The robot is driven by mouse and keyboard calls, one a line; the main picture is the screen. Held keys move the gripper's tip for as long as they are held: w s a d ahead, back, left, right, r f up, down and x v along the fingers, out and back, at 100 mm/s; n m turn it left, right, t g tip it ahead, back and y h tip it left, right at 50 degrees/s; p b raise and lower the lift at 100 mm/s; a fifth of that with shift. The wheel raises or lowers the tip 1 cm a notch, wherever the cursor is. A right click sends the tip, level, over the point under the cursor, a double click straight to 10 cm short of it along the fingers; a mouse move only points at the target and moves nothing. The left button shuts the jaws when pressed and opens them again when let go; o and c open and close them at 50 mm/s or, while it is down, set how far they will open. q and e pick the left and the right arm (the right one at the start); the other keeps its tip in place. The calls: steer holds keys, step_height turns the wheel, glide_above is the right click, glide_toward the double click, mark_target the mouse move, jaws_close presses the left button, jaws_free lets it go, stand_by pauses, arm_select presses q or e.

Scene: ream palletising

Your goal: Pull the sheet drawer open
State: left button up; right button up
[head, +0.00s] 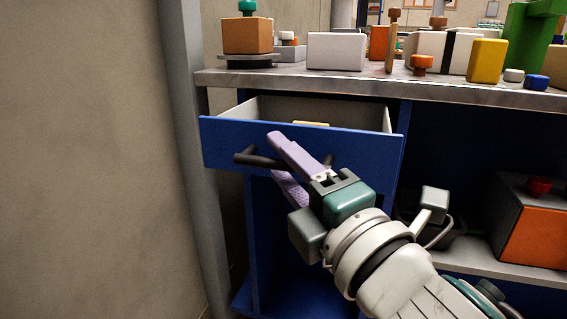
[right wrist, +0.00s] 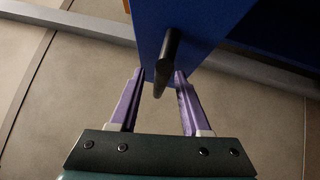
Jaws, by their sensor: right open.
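The sheet drawer (head: 220,136) has a blue front and pale inner walls. It stands partly open under the worktop, with a small yellowish thing inside. Its dark bar handle (head: 258,160) runs across the front. My right gripper (head: 277,157) is at the handle, one purple finger above it and one below, partly hiding it. In the right wrist view the handle (right wrist: 167,65) passes between the spread fingertips of the open gripper (right wrist: 160,75), with a gap on each side. My left gripper is not in view.
The grey worktop (head: 440,85) above carries several blocks and knobbed objects, including a yellow block (head: 486,60). A grey post (head: 190,150) and a wall stand left of the drawer. An orange-fronted box (head: 530,237) sits on the lower shelf (head: 480,264) at right.

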steer(key=shift+s, duration=0.1)
steer(key=shift+s+d, duration=0.2)
steer(key=shift+s, duration=0.05)
steer(key=p+v, duration=0.2)
steer(key=v, duration=0.7)
steer(key=shift+s, duration=0.1)
